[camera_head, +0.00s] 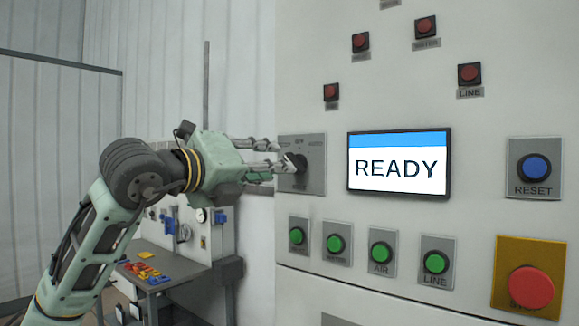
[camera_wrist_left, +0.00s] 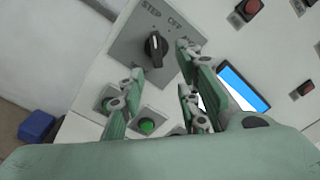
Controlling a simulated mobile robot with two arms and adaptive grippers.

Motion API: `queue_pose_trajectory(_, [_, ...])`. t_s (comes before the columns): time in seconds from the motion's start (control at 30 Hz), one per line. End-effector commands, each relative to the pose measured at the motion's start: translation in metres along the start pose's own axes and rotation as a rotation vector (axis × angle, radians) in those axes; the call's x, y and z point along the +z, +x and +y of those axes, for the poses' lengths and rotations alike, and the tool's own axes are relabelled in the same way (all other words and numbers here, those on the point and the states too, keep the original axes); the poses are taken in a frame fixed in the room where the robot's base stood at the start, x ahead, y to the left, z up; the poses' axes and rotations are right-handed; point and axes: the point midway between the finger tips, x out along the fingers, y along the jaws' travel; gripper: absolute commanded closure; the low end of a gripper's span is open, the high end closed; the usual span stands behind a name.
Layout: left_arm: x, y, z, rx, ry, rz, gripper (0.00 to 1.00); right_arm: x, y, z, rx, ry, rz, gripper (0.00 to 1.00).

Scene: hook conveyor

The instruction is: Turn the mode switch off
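The mode switch is a black rotary knob (camera_head: 297,164) on a grey plate at the left of the white panel, left of the READY screen. In the left wrist view, the knob (camera_wrist_left: 155,48) has STEP and OFF printed above it and a partly covered label to the right. Its white mark seems to point toward STEP. My left gripper (camera_head: 279,156) reaches in from the left, its fingertips close to the knob. In the left wrist view, the gripper (camera_wrist_left: 162,62) has its fingers apart, with the knob just beyond them; contact cannot be told. My right gripper is not in view.
The READY screen (camera_head: 398,165) is right of the switch plate. Several green buttons (camera_head: 335,243) sit below and red lamps (camera_head: 469,73) above. A blue RESET button (camera_head: 534,168) and large red button (camera_head: 530,286) are at right. A workbench (camera_head: 165,276) stands behind my arm.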

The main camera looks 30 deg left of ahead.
Motion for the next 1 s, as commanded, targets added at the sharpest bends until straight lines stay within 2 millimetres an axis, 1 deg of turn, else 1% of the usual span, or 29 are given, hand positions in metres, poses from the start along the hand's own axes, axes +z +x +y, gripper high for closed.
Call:
queue_pose_trajectory(0.07, [0.007, 0.000, 0.003, 0.018, -0.002, -0.017, 0.69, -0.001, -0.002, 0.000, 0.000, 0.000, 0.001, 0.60])
queue_pose_trajectory(0.13, [0.009, 0.006, 0.003, 0.022, -0.003, -0.017, 0.69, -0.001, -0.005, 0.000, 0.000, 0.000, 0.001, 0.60])
queue_pose_trajectory(0.4, [0.009, 0.050, 0.002, 0.020, -0.003, -0.014, 0.69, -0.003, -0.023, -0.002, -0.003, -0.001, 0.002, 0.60])
queue_pose_trajectory(0.5, [0.009, 0.062, 0.003, 0.019, -0.003, -0.014, 0.69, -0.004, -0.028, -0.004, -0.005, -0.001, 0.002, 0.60])
queue_pose_trajectory(0.6, [0.009, 0.071, 0.003, 0.018, -0.002, -0.016, 0.69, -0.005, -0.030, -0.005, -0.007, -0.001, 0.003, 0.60])
queue_pose_trajectory(0.7, [0.008, 0.074, 0.004, 0.018, -0.002, -0.016, 0.69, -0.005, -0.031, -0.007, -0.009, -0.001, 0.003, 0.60])
queue_pose_trajectory(0.93, [0.007, 0.075, 0.004, 0.017, -0.001, -0.016, 0.69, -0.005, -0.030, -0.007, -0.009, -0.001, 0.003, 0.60])
queue_pose_trajectory(1.0, [0.007, 0.075, 0.004, 0.017, -0.001, -0.016, 0.75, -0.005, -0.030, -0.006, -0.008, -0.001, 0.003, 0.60])
